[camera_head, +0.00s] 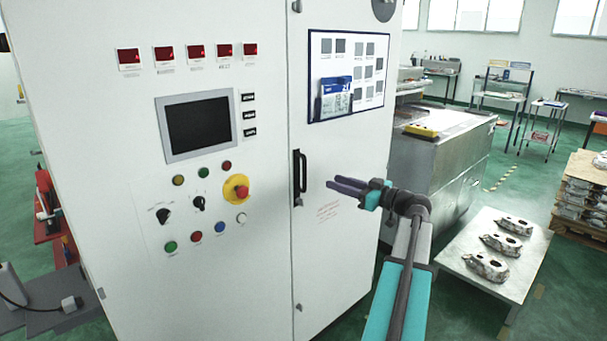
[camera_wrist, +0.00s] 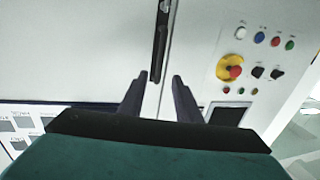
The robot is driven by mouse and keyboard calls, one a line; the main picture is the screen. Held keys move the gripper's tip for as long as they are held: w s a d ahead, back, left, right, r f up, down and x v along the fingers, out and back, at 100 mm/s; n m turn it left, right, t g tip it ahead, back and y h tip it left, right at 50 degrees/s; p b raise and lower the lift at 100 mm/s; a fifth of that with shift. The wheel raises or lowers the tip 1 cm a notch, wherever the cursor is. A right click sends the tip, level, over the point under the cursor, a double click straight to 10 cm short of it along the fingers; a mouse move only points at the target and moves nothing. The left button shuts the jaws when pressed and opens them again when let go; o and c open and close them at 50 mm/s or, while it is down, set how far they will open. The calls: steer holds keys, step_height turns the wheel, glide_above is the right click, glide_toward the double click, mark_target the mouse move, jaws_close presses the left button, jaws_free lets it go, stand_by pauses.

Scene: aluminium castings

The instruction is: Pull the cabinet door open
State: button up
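The white cabinet door (camera_head: 340,240) is shut, with its seam just left of a black vertical bar handle (camera_head: 300,174). The handle also shows in the wrist view (camera_wrist: 160,42), ahead of the fingertips and slightly left of the middle between them. My gripper (camera_head: 331,184) is to the right of the handle in the head view, apart from it. In the wrist view my gripper (camera_wrist: 157,78) has its two dark fingers spread with nothing between them. A keyhole or small lock sits below the handle.
The control panel (camera_head: 205,210) left of the door carries a screen (camera_head: 197,125), buttons and a red emergency stop (camera_head: 236,187). A low table (camera_head: 490,275) with castings stands at the right. A metal machine (camera_head: 435,165) stands behind. Green floor shows between them.

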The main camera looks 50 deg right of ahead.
steer(key=p, duration=0.5)
glide_above(305, 188)
steer(key=s, duration=0.1)
steer(key=shift+w+d+p, duration=0.2)
steer(key=shift+w+p, duration=0.2)
steer(key=shift+w, duration=0.45)
jaws_close()
steer(key=shift+a, duration=0.1)
steer(key=shift+s+f, duration=0.1)
